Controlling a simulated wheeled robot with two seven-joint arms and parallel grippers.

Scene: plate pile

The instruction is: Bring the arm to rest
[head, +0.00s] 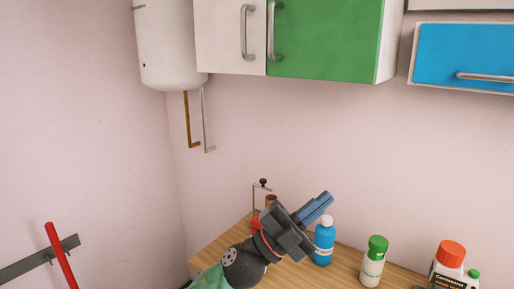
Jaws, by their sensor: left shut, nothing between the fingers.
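My left gripper (318,208) is in the lower middle of the head view, above the wooden counter. Its blue fingers are together, point up and to the right, and hold nothing. The dark wrist and part of the arm show below it. The fingers are close to a blue bottle with a white cap (323,246) in the picture; I cannot tell how far apart they are in depth. My right gripper is not in view.
The wooden counter (208,258) holds a green-capped white bottle (373,266) and an orange-capped container (447,268). A small stand with a black knob (254,200) is behind my gripper. Green (330,40) and blue (460,55) cabinets and a white tank (170,45) hang above.

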